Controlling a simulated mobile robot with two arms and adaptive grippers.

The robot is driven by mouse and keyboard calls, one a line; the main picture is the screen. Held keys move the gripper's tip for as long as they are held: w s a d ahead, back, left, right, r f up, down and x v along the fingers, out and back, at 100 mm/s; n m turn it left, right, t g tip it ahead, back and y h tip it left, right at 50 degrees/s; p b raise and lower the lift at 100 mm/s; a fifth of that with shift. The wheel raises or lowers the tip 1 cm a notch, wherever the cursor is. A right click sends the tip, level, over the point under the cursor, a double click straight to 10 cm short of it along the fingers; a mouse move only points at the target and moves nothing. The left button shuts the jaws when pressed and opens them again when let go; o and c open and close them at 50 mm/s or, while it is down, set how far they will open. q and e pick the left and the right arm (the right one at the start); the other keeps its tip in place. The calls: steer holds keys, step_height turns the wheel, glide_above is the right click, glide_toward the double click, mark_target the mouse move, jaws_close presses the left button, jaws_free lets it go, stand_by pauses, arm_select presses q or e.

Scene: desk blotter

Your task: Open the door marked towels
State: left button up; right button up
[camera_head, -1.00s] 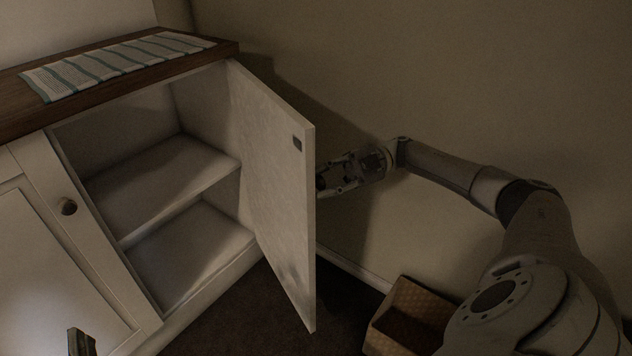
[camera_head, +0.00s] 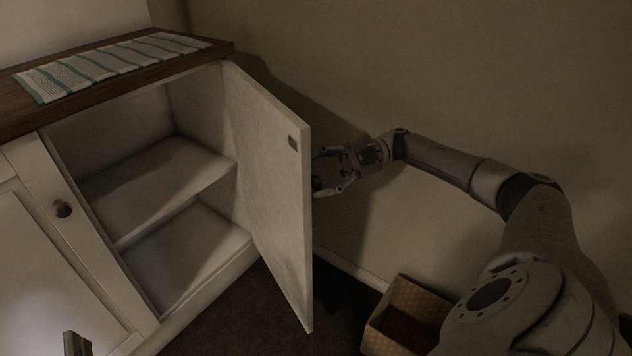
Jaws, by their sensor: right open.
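A white cabinet door (camera_head: 268,180) stands wide open, swung out to the right on its hinge side, with its inner face toward me. Any towels marking is not visible from here. The cabinet behind it (camera_head: 175,185) shows an empty shelf and an empty floor. My right gripper (camera_head: 318,172) is open behind the door's free edge, on its outer side; the door hides part of the fingertips, and I cannot tell whether they touch it. A small dark part at the lower left edge (camera_head: 76,344) may be my left gripper; its jaws are not clear.
A striped cloth (camera_head: 110,65) lies on the wooden countertop (camera_head: 120,95). A second, closed door (camera_head: 45,265) with a dark knob (camera_head: 62,209) is at left. A woven box (camera_head: 408,312) stands on the floor by the wall, below my right arm.

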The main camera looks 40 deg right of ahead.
step_height(320, 180, up, 8)
steer(key=shift+a+r, duration=0.1)
